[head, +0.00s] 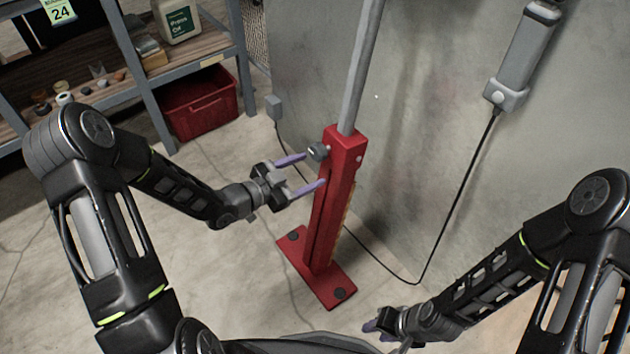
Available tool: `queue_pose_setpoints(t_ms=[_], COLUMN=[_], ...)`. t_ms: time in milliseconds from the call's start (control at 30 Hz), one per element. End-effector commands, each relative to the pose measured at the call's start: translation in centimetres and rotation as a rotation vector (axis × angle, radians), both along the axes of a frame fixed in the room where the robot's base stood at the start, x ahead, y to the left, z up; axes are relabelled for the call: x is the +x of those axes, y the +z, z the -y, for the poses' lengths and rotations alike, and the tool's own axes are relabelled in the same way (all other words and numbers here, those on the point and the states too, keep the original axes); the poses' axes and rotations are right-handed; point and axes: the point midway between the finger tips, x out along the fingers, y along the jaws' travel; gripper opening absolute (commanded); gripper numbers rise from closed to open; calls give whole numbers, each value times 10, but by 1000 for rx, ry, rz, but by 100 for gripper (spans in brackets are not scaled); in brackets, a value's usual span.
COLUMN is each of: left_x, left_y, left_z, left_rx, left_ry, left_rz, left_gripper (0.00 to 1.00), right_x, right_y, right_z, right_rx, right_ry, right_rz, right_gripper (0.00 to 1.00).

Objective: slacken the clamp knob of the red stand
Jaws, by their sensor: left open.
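The red stand (333,205) stands upright on its red foot plate, with a grey pole (361,70) rising from its top. Its dark clamp knob (318,152) sticks out on the left side near the top. My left gripper (306,172) is open, its two purple fingers pointing right at the stand. The upper fingertip is close to the knob, and the lower one is by the stand's side; I cannot tell whether either touches. The knob does not appear to be between the fingers. My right gripper (374,326) is low, right of the foot plate, with its fingers partly hidden.
A shelf (190,55) with a Press Oil jug (178,20) and small items stands at the back left, a red crate (200,103) beneath. A grey wall is behind the stand. A black cable (450,215) hangs from a grey device (522,60) and runs along the floor.

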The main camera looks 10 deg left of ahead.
Motion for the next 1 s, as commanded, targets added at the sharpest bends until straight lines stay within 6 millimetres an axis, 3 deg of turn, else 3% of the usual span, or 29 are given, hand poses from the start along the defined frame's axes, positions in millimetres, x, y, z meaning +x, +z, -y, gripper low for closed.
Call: queue_pose_setpoints(t_ms=[33,133,300,767,1000], left_x=[5,0,-17,-21,-7], left_y=[-1,21,37,42,41], left_z=[-16,-30,-43,-43,-24], left_rx=[54,146,250,269,267], left_ry=[-45,-151,-277,-309,-310], left_rz=[131,338,542,580,581], left_gripper=[64,64,64,64,64], right_x=[1,1,2,2,3], right_y=[-25,-37,-50,-50,-55], right_z=[1,1,1,1,2], right_rx=[-1,-2,-2,-2,-4], right_ry=[-2,-2,-4,-4,-5], right_rz=[1,3,4,4,5], right_gripper=[36,36,36,36,36])
